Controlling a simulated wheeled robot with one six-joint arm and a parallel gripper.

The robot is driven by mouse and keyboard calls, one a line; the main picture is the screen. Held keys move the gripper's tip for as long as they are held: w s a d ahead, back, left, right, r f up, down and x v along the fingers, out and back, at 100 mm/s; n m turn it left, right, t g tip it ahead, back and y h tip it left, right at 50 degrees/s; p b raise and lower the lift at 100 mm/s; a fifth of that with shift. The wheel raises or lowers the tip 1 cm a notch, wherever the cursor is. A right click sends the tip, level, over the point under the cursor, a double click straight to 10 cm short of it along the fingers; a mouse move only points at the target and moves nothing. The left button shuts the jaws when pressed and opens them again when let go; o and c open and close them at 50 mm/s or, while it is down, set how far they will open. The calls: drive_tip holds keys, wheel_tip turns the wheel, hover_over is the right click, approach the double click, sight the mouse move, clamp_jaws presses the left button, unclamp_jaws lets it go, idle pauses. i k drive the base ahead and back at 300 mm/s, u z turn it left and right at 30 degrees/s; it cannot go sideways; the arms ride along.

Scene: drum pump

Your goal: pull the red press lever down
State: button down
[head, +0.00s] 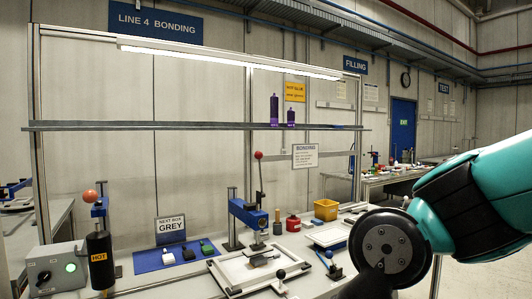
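A red ball knob (258,155) tops a thin lever (261,182) that stands nearly upright, tilted slightly. The lever rises from a blue press (246,213) on a grey column in the middle of the bench. A white fixture frame (262,267) with a small grey part stands in front of the press. My teal arm comes in from the right with a round black joint in front of the bench. My gripper is out of view, and nothing visible touches the lever.
A blue mat (178,257) holds small parts. A yellow bin (326,209) and a red container (293,223) stand right of the press. A shelf (190,126) runs above.

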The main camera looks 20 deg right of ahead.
sight(258, 155)
drive_tip(key=u, duration=0.05)
drive_tip(key=k, duration=0.15)
drive_tip(key=z, duration=0.75)
drive_tip(key=i, duration=1.5)
drive_tip(key=u, duration=0.85)
drive_tip(key=i, duration=0.55)
drive_tip(key=u, duration=0.7)
